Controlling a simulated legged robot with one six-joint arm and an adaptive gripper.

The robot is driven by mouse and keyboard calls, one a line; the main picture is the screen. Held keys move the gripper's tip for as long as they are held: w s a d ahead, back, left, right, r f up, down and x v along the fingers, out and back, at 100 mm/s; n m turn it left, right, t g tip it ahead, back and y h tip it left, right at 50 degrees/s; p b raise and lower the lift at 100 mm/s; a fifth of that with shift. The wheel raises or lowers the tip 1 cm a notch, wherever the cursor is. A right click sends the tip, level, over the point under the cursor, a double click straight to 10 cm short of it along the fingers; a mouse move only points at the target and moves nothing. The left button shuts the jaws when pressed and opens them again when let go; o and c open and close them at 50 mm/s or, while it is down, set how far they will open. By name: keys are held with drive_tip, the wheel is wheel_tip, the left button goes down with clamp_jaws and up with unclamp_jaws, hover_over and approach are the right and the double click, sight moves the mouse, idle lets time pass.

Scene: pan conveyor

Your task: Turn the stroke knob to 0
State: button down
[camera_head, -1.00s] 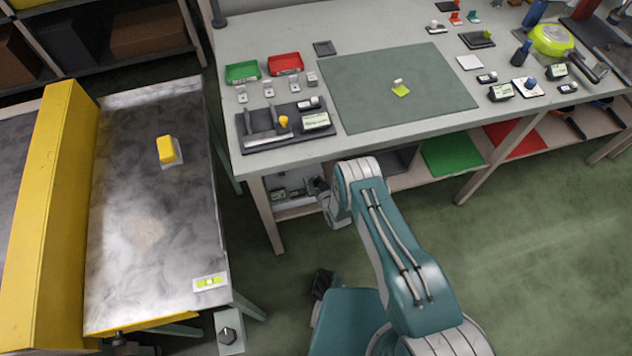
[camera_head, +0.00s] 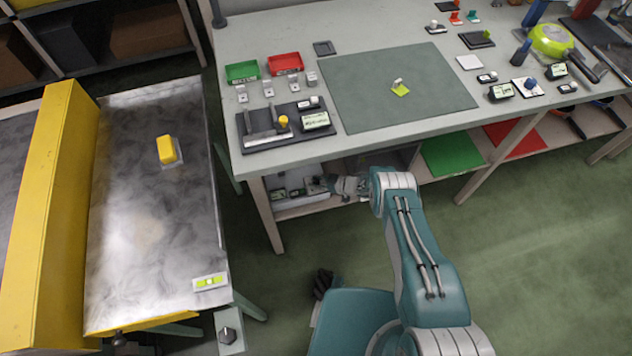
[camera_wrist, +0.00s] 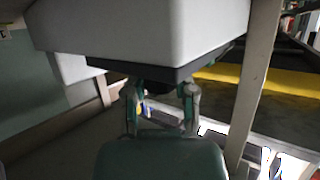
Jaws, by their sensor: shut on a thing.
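My gripper (camera_wrist: 160,90) is under the front edge of the workbench, at a white unit with a dark base. In the wrist view its two fingers stand on either side of a dark, knob-like thing (camera_wrist: 156,85) below that base and are shut on it. The thing is in shadow, so no marking or pointer can be read, and I cannot tell whether it is the stroke knob.
The white unit (camera_wrist: 150,28) fills the upper wrist view. A bench leg (camera_wrist: 252,90) stands close to its right. The conveyor (camera_head: 150,225) is at left, with another dark knob (camera_head: 227,334) at its front corner. The workbench top (camera_head: 265,40) is overhead.

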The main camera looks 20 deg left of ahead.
drive_tip(key=shift+w+n+g, duration=0.1)
drive_tip(key=shift+n+g, duration=0.5)
drive_tip(key=shift+r+n+g, duration=0.1)
drive_tip(key=shift+n+g, duration=0.3)
drive_tip(key=shift+g, duration=0.2)
drive_tip(key=shift+c, duration=2.1)
unclamp_jaws()
drive_tip(key=shift+d, duration=0.1)
drive_tip(key=v, duration=1.1)
drive_tip(key=shift+d, duration=0.4)
drive_tip(key=shift+r, duration=0.1)
